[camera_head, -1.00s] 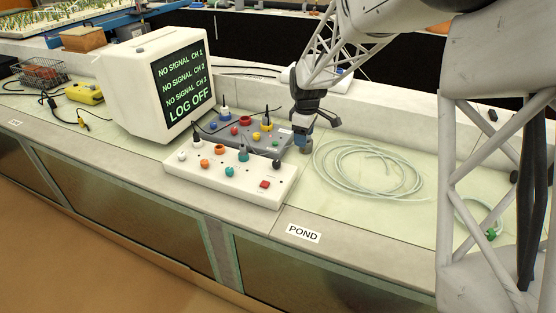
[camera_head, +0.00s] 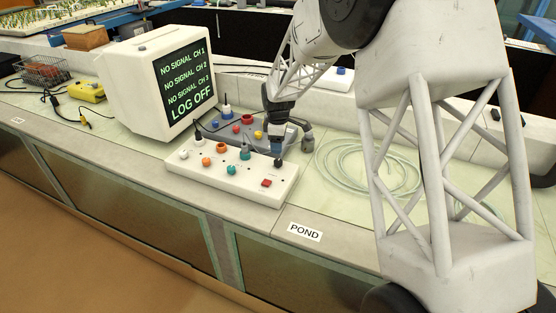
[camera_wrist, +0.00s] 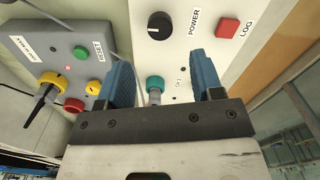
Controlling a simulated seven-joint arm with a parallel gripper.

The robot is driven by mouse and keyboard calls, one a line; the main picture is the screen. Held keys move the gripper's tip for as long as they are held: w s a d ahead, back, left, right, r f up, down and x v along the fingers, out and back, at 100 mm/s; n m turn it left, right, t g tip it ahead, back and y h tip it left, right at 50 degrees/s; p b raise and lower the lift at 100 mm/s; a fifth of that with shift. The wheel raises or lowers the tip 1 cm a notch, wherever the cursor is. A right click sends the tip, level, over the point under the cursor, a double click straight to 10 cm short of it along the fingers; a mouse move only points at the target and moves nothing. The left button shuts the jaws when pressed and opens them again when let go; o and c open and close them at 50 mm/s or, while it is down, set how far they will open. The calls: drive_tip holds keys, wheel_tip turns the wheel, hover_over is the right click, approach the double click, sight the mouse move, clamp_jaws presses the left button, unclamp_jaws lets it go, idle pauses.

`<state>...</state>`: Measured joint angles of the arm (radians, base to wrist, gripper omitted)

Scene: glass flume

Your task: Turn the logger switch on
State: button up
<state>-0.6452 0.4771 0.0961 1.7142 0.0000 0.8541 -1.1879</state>
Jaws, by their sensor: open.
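The white logger box (camera_head: 190,176) lies on the bench. Its red switch, labelled LOG in the wrist view (camera_wrist: 228,26), sits near the box's right end in the head view (camera_head: 266,183). A round black POWER knob (camera_wrist: 160,25) is beside it. My gripper (camera_head: 277,148) is above the right part of the box, behind the red switch. In the wrist view my two blue fingers (camera_wrist: 160,72) are apart, with a teal socket and plug (camera_wrist: 155,84) showing between them; contact cannot be told. The monitor (camera_head: 183,75) reads NO SIGNAL for CH 1 to CH 3 and LOG OFF.
A coiled clear hose (camera_head: 350,170) lies right. A POND label (camera_head: 304,232) is on the front edge. My arm covers the right side.

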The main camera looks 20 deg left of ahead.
sight(278, 161)
drive_tip(key=shift+f, duration=0.15)
drive_tip(key=shift+f, duration=3.7)
drive_tip(key=shift+c, duration=0.2)
drive_tip(key=c, duration=0.9)
